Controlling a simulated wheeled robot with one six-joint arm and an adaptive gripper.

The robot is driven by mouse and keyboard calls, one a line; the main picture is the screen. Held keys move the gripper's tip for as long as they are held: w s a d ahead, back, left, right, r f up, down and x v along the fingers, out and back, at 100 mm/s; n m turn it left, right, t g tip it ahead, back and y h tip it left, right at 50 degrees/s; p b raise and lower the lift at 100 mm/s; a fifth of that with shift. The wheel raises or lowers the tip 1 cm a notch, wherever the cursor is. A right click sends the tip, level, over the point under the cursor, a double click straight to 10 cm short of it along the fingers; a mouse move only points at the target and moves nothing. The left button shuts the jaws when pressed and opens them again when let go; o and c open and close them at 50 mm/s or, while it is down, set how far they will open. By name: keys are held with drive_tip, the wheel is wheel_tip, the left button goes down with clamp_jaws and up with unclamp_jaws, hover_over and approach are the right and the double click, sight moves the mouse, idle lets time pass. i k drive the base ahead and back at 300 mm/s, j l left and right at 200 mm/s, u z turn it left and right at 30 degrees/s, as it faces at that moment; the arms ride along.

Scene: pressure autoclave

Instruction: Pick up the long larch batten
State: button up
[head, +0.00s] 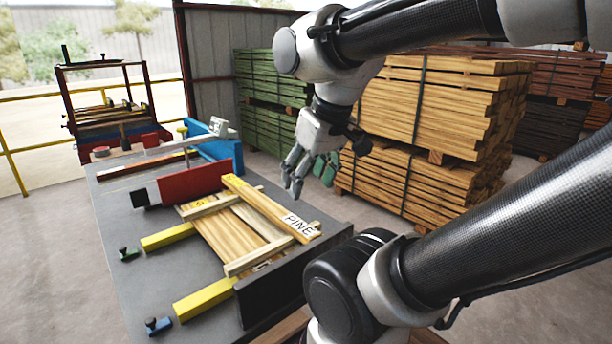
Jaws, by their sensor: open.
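A yellowish batten (262,205) with a white label reading PINE lies tilted across the top of a stack of boards (225,235), just left of and below my fingers. Two paler cross battens (258,257) lie on the same stack. A brown batten (140,166) and a long pale bar (165,152) lie farther back on the bench. No visible label reads larch, so I cannot tell which piece is the larch batten.
Red (195,182) and black (268,295) blocks flank the stack. Yellow bars (205,300) and small knobs (158,325) stick out at the left. A blue part (215,140) stands behind. Strapped timber piles (440,105) stand behind my arm. The bench's front left is clear.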

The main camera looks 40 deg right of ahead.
sight(117, 171)
drive_tip(key=l+z, duration=0.65)
drive_tip(key=z, duration=0.3)
drive_tip(key=i+l+z, duration=0.35)
drive_tip(key=l, duration=0.2)
drive_tip(key=i+l+z, duration=0.65)
drive_tip(key=l, duration=0.2)
drive_tip(key=i+l+u, duration=0.1)
drive_tip(key=i, duration=0.3)
drive_tip(key=i+l+u, duration=0.1)
drive_tip(key=i+l, duration=0.15)
drive_tip(key=i, duration=0.15)
drive_tip(key=i+j+u, duration=0.1)
drive_tip(key=i+u, duration=0.55)
drive_tip(key=u, duration=0.2)
drive_tip(key=i+u, duration=0.75)
drive_tip(key=i, duration=0.2)
drive_tip(key=i+u, duration=0.35)
drive_tip(key=i, duration=0.15)
drive_tip(key=i+l+u, duration=0.25)
drive_tip(key=i+u, duration=0.15)
drive_tip(key=i, duration=0.15)
drive_tip(key=i+l+u, duration=0.15)
drive_tip(key=i+u, duration=0.3)
drive_tip(key=i+l+u, duration=0.2)
drive_tip(key=u, duration=0.3)
drive_tip(key=i+l+u, duration=0.25)
drive_tip(key=l+u, duration=0.2)
drive_tip(key=i+l+u, duration=0.2)
drive_tip(key=l+u, duration=0.3)
drive_tip(key=j, duration=0.1)
